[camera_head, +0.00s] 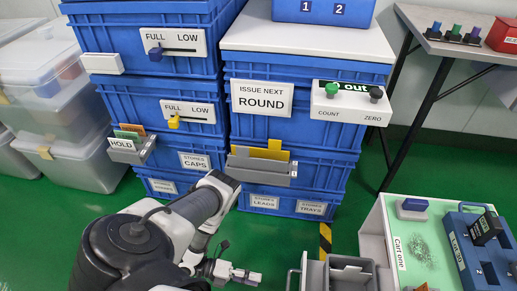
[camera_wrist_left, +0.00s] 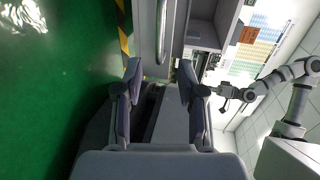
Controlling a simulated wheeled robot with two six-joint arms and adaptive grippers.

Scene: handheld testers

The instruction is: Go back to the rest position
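My left arm comes in from the lower left of the head view, over the green floor. Its gripper (camera_head: 247,276) is low in the picture, in front of the blue crates and left of the grey bin. In the left wrist view my left gripper (camera_wrist_left: 160,82) has its two fingers well apart with nothing between them. Another arm, which looks like my right one, shows at the right of the left wrist view. Its gripper (camera_wrist_left: 224,92) is small and dark there, and its fingers cannot be made out. It is not in the head view.
Stacked blue crates (camera_head: 285,136) with labels and sliders stand ahead. Clear boxes (camera_head: 60,112) are at the left. A grey bin (camera_head: 325,274) and a white cart (camera_head: 380,222) with a blue case (camera_head: 462,262) are at the right. Green floor (camera_head: 60,235) is free at the lower left.

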